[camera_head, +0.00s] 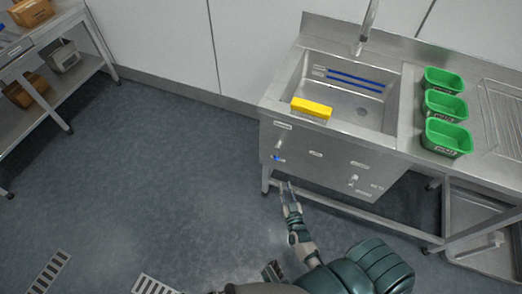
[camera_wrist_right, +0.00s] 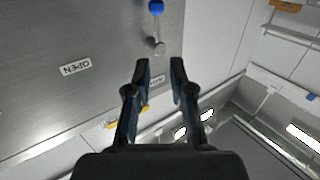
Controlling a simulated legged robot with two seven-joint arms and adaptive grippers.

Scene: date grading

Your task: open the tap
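On the sink's front panel in the head view is a small lever with a blue knob (camera_head: 277,157), at the panel's left. In the right wrist view the blue knob (camera_wrist_right: 156,7) hangs from a thin rod on a round metal pivot (camera_wrist_right: 155,46). An OPEN label (camera_wrist_right: 76,67) is on the panel beside it. A metal spout (camera_head: 367,24) stands over the basin, and no water shows from it. My right gripper (camera_head: 288,186) is open and empty, just below the lever; its spread fingers (camera_wrist_right: 159,68) point at the panel, apart from the lever. My left gripper is not in view.
Several green bins (camera_head: 446,138) stand right of the basin (camera_head: 345,103). A shelf (camera_head: 40,112) is at far left; the floor between is clear.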

